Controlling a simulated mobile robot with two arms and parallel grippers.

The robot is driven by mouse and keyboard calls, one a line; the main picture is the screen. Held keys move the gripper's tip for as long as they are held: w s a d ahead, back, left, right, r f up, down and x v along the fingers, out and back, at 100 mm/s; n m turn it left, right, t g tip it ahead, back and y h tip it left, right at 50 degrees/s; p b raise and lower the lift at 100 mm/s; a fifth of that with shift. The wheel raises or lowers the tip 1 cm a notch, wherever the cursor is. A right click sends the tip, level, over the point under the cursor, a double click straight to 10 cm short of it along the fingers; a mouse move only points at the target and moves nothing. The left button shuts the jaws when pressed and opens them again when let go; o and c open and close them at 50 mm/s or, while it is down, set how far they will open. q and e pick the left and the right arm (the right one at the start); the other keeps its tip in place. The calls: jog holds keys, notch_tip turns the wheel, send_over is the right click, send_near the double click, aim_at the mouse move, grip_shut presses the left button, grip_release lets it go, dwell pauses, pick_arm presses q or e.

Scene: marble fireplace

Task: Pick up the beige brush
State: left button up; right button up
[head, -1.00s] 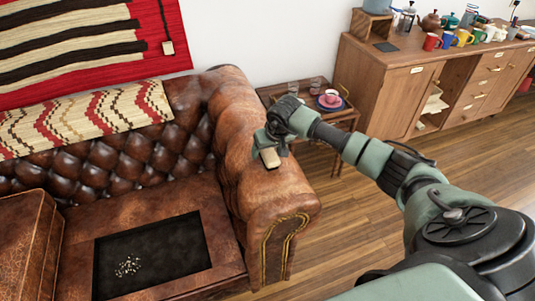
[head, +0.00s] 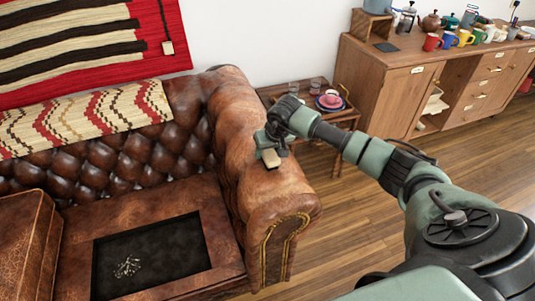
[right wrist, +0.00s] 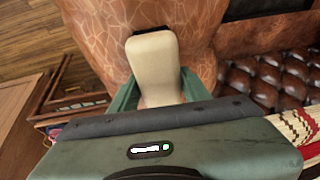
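The beige brush (head: 271,159) is at the top of the brown leather sofa arm (head: 265,200) in the head view. In the right wrist view the brush (right wrist: 155,62) points away from the wrist, with a dark edge at its far end. My right gripper (head: 268,150) is over the sofa arm. Its green fingers (right wrist: 158,88) lie against both sides of the brush, shut on it. Whether the brush touches the leather is hard to tell. My left gripper is not in view.
A wooden cabinet (head: 385,88) with mugs is at the back right. Wooden floor lies between.

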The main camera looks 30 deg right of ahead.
grip_shut()
jog(key=shift+r+p, duration=0.35)
jog(key=shift+p, duration=0.2)
jog(key=shift+w+r, duration=0.1)
jog(key=shift+r, duration=0.25)
notch_tip(320, 180, up, 19)
jog(key=b, duration=0.2)
jog(key=shift+b, duration=0.35)
